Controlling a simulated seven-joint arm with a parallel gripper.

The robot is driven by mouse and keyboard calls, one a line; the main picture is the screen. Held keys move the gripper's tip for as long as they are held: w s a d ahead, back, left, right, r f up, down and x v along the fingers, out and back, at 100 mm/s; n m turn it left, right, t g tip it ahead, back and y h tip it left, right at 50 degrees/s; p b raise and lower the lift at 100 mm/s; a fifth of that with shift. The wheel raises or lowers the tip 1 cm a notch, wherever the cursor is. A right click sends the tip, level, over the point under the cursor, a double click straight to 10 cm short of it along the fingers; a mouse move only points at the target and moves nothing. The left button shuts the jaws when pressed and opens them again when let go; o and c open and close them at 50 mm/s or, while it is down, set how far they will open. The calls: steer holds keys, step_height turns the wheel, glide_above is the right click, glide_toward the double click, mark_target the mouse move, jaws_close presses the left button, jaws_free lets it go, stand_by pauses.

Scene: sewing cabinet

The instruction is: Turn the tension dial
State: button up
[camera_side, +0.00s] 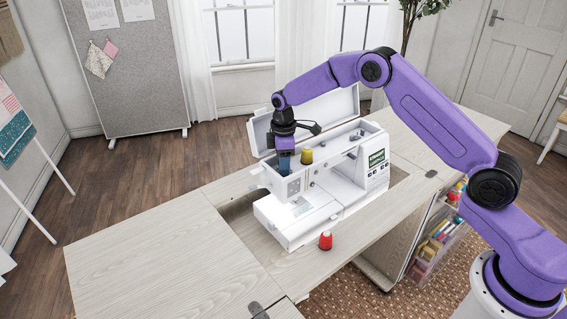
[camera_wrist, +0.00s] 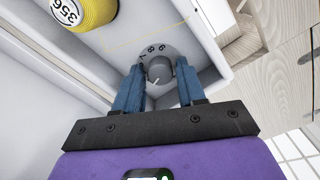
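The tension dial (camera_wrist: 159,70) shows in the wrist view as a grey round knob with a white pointer line and numbers around it, set in the light interior of the machine top. My gripper (camera_wrist: 162,82) has its two blue fingers spread on either side of the knob, with gaps between them and it; I cannot tell whether either fingertip touches. In the side view my gripper (camera_side: 285,165) points down into the open top of the white sewing machine (camera_side: 345,188), at its left end. The dial is hidden there.
A yellow thread spool (camera_side: 306,156) stands close to the right of my gripper; it also shows in the wrist view (camera_wrist: 88,12). The machine's raised lid (camera_side: 335,108) stands behind. A red spool (camera_side: 325,240) sits on the wooden table (camera_side: 150,250), whose left part is clear.

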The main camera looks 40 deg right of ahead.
jaws_close()
steer(key=shift+m, duration=2.9)
jaws_free()
